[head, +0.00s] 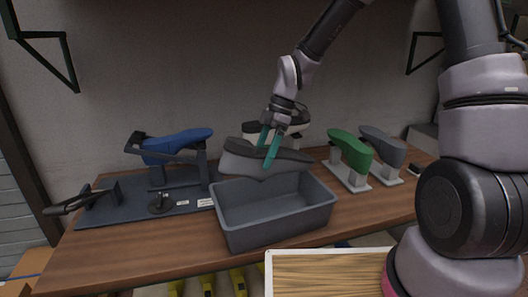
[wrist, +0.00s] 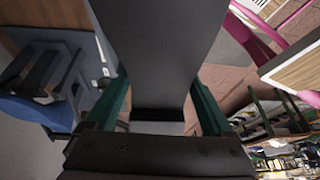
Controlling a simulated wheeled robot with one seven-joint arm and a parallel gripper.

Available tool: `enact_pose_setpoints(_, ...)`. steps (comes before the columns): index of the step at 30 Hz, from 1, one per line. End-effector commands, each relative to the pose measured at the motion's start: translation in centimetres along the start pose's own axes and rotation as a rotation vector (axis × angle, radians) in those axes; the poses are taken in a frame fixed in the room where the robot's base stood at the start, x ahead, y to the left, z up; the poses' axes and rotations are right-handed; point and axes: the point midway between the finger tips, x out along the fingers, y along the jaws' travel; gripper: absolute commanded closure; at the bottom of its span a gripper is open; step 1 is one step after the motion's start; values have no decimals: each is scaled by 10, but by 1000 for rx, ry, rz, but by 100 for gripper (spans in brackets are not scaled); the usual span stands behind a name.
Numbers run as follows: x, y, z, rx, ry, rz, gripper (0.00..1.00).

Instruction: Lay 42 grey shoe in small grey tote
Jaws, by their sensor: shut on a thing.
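A grey shoe last (head: 240,158) is held in my gripper (head: 268,150), with the teal fingers on either side of it. It lies roughly level, just above the back rim of the small grey tote (head: 275,228). In the wrist view the dark grey shoe (wrist: 165,50) fills the middle between the two green fingers (wrist: 160,115). The tote stands on the wooden bench with its inside bare where it shows. Any size number on the shoe cannot be read.
A blue last (head: 178,140) sits on a clamp stand on a dark mat (head: 120,222) at the left. A green last (head: 350,150) and another grey last (head: 384,145) stand on posts at the right. A white-and-dark object (head: 255,130) is behind my gripper.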

Motion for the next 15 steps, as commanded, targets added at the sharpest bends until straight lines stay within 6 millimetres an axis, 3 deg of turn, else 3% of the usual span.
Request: enact_pose_setpoints(15, 19, 1, 8, 0, 0, -1, 93)
